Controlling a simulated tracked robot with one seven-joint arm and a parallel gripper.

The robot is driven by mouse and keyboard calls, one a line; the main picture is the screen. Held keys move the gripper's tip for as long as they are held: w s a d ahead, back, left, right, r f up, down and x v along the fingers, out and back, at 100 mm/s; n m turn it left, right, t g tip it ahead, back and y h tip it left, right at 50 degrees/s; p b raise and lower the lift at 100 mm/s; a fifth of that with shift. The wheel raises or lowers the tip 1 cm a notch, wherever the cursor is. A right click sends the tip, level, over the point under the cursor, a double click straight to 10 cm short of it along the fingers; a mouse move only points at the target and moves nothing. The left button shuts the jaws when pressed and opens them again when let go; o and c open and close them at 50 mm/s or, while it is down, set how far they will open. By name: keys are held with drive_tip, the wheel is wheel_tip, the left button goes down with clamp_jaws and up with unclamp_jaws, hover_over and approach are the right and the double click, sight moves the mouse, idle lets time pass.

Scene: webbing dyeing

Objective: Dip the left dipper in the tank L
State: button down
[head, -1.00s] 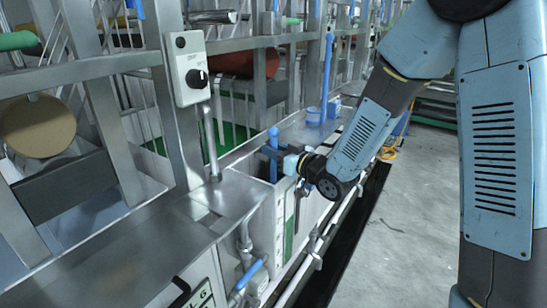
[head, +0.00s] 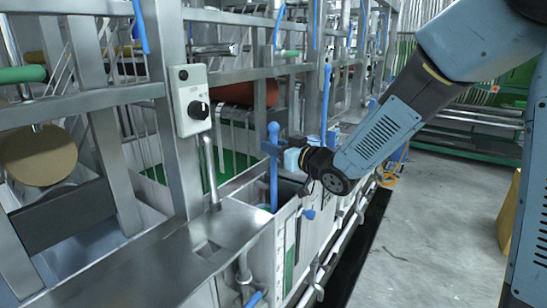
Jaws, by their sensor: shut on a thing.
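A blue dipper (head: 273,185) stands upright, its long handle rising from the open tank (head: 288,215) beside the metal ledge. I take it for the left dipper. My gripper (head: 274,148) is shut on the handle just below its rounded top. No letter L is readable on the tank. A second upright blue handle (head: 325,100) stands further back, its lower part behind my arm.
A grey switch box (head: 190,100) on a metal post stands left of the tank. The steel frame and rollers fill the left side. White pipes run along the tank's front. Grey floor (head: 430,220) is open at right, with a yellow object (head: 509,215) at the edge.

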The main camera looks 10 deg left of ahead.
drive_tip(key=shift+r, duration=7.35)
